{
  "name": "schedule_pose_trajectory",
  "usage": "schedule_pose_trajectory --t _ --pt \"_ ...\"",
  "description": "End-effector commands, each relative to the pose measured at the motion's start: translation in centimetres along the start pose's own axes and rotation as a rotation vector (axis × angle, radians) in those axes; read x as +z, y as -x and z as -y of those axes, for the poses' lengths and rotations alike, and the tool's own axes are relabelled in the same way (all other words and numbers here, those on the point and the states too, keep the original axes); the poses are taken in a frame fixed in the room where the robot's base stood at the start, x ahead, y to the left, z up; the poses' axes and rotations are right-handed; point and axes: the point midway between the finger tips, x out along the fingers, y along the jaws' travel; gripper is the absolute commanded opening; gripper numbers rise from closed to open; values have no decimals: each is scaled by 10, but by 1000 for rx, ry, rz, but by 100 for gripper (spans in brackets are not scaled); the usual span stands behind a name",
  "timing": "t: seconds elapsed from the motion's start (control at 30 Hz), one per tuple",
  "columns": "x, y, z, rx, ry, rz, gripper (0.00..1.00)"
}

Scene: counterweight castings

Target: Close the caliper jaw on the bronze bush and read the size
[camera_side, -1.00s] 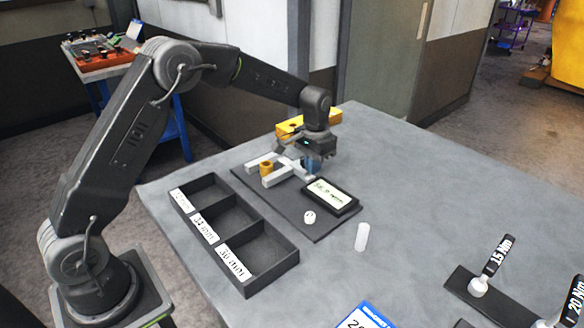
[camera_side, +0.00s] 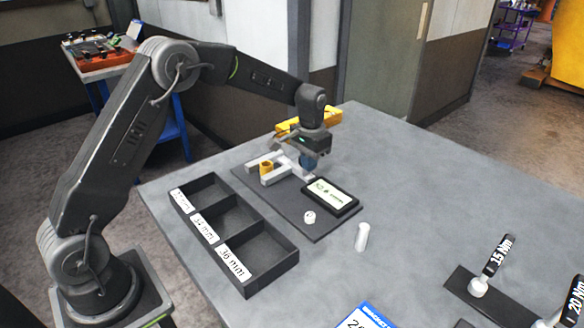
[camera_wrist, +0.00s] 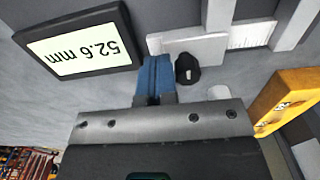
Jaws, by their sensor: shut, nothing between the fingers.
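The bronze bush (camera_side: 266,168) stands upright between the pale jaws of the caliper (camera_side: 276,178), on a dark base plate (camera_side: 318,232). I cannot tell whether both jaws touch it. The caliper's display (camera_side: 331,196) is too small to read in the side view. In the wrist view the display (camera_wrist: 85,40) appears upside down and reads 52.6 mm. The bush is not visible in the wrist view.
A black three-compartment tray (camera_side: 262,278) with size labels lies left of the plate. A yellow block (camera_side: 325,120) stands behind my gripper. A small white piece (camera_side: 309,217) and a white cylinder (camera_side: 362,236) stand near the display. The table's right middle is clear.

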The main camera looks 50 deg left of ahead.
Motion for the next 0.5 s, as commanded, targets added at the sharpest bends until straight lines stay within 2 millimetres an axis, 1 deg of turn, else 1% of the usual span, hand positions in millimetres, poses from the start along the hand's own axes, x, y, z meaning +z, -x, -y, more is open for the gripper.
schedule_pose_trajectory --t 0.5 --pt "0 0 16 -1 1 0 0"
